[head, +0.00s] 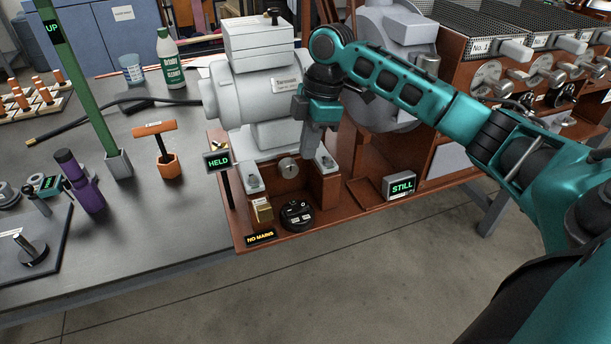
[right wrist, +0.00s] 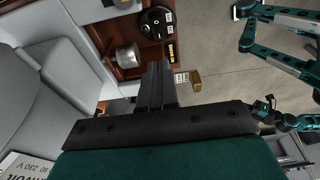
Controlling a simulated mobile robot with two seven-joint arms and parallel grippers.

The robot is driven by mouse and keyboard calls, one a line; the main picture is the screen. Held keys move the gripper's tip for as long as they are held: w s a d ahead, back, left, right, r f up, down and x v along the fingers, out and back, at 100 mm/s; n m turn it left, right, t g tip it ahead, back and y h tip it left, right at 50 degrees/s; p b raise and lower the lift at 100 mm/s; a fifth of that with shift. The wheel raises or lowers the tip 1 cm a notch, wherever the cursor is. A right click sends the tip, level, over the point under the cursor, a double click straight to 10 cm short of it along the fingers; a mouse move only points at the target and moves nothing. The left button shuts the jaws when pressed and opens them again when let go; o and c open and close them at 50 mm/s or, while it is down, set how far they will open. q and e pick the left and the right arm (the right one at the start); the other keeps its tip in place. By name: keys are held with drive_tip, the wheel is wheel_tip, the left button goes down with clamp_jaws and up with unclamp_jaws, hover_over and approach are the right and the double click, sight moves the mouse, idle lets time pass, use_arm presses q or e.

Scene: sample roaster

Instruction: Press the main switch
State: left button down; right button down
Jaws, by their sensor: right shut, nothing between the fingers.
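A round black switch (head: 297,215) with white marks, which looks like the main switch, sits on the brown base at the front of the roaster. A sign by it reads "NO MAINS" (head: 261,237). The switch also shows near the top of the right wrist view (right wrist: 157,22). My right gripper (head: 309,150) points down in front of the grey roaster body, above and behind the switch and apart from it. Its fingers (right wrist: 157,72) are together and empty. My left gripper is not seen in the head view, and I cannot make it out in the right wrist view.
A silver knob (head: 288,167) sits just behind the switch, and a brass block (head: 262,210) beside it. A "HELD" display (head: 217,161) stands on a post at left, and a "STILL" display (head: 399,186) at right. The floor in front is clear.

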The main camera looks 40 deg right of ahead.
drive_tip(key=b, duration=0.3)
approach(301, 206)
drive_tip(key=f, duration=0.2)
drive_tip(key=a+f, duration=0.1)
drive_tip(key=f, duration=0.2)
drive_tip(key=shift+w+a, duration=0.15)
drive_tip(key=shift+a, duration=0.05)
drive_tip(key=shift+d+f, duration=0.1)
drive_tip(key=shift+f, duration=0.4)
